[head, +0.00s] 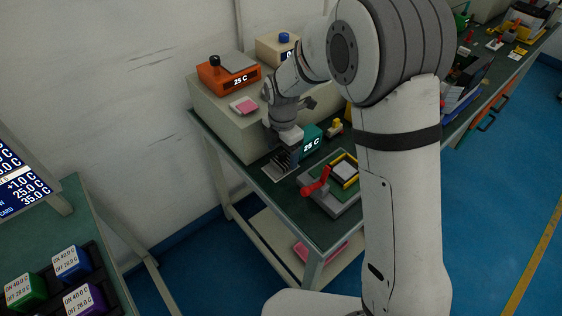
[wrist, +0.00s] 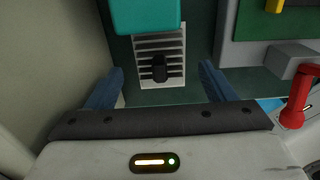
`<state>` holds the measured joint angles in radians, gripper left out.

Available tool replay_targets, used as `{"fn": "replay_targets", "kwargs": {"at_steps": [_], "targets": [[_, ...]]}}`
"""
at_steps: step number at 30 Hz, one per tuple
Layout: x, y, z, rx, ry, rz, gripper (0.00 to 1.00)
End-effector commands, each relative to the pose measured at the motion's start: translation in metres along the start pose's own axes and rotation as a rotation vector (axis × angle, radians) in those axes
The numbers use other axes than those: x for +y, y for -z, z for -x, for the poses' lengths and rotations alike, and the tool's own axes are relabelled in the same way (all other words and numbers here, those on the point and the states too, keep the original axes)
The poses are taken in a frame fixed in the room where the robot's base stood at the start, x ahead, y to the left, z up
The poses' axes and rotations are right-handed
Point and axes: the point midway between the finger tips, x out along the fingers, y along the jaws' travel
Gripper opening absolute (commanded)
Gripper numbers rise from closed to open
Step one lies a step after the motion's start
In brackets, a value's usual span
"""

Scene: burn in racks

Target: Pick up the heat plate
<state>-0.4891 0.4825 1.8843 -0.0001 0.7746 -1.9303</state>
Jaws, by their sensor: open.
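A pale slatted plate (wrist: 174,42) with a dark upright knob (wrist: 160,68) lies flat on the green bench top in the wrist view. It looks like the heat plate, though no label confirms this. In the head view the slatted plate (head: 280,170) is partly hidden beneath my gripper (head: 284,154). My gripper (wrist: 161,72) points down over it, with its two blue fingers apart, one on each side of the knob. No contact with the knob shows. A teal box (head: 311,140) reading 25 C stands right beside it; it also shows in the wrist view (wrist: 150,15).
A fixture with a red handle (head: 318,184) stands to the right. A beige block (head: 228,112) carries an orange 25 C unit (head: 228,76) and a pink pad (head: 244,106). Colored blocks (head: 73,262) sit on another table at left.

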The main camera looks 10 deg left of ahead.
Motion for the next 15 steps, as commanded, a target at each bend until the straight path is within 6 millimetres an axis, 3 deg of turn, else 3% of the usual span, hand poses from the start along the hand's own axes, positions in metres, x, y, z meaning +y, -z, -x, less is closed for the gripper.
{"fn": "replay_targets", "kwargs": {"at_steps": [6, 13, 15], "targets": [[0.0, -0.001, -0.025, 0.0, 0.001, -0.002, 0.76], [0.0, -0.001, -0.027, 0.0, 0.0, -0.003, 0.76], [0.0, -0.001, -0.027, 0.0, 0.0, -0.003, 0.72]]}}
